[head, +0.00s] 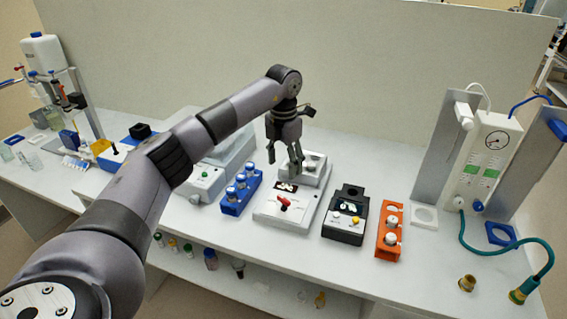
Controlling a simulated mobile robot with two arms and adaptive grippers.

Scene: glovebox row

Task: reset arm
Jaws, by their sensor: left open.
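My left arm reaches in from the lower left across the bench. My left gripper (286,164) points down, with its fingers apart and nothing visible between them. It hangs by the back left of a white instrument (278,207) with a dark display and a red knob (285,204). Whether the fingertips touch the instrument cannot be told. My right gripper does not show.
A blue rack with capped bottles (240,190) stands left of the white instrument. A black device (346,215) and an orange rack (390,232) stand right. A gauge panel (485,160) with a teal hose (500,253) is at far right.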

